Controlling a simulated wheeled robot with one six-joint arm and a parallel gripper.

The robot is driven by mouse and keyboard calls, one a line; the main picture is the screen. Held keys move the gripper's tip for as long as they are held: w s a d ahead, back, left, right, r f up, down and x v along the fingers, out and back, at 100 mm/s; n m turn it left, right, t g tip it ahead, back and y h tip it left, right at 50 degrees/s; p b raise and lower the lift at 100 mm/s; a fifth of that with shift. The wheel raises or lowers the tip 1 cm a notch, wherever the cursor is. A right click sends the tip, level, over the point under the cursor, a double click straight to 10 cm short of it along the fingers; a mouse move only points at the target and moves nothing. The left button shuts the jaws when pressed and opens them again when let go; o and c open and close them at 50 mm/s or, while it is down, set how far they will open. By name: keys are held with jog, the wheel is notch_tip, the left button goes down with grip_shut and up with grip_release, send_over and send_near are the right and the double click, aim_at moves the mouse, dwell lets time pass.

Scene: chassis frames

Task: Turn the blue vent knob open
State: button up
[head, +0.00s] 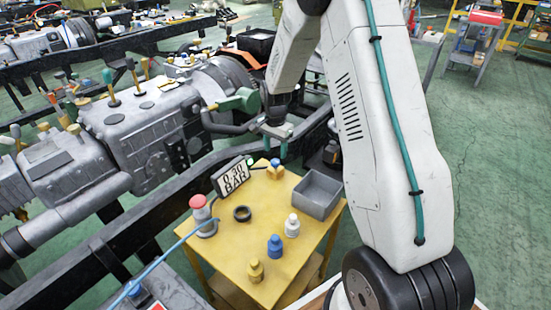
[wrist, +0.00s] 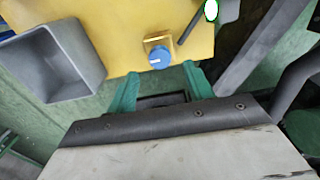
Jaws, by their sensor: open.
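The blue vent knob (head: 275,162) sits on a yellow block at the back edge of the yellow table (head: 227,240). In the wrist view the knob (wrist: 159,57) is a round blue cap with a small white mark. My gripper (head: 274,136) hangs just above and behind the knob. In the wrist view its two green fingers (wrist: 161,80) are apart, with nothing between them. The knob lies just beyond the fingertips, roughly centred between them and not gripped. A display (head: 232,177) reading 0.30 BAR stands left of the knob.
A grey bin (head: 336,208) stands right of the knob.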

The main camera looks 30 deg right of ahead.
aim_at(275, 161)
jog(key=shift+f, duration=2.35)
jog(key=c, duration=1)
jog(key=n, duration=0.4)
jog(key=shift+n, duration=0.3)
jog(key=n, duration=0.4)
jog(key=shift+n, duration=0.3)
jog(key=n, duration=0.4)
jog(key=shift+n, duration=2.4)
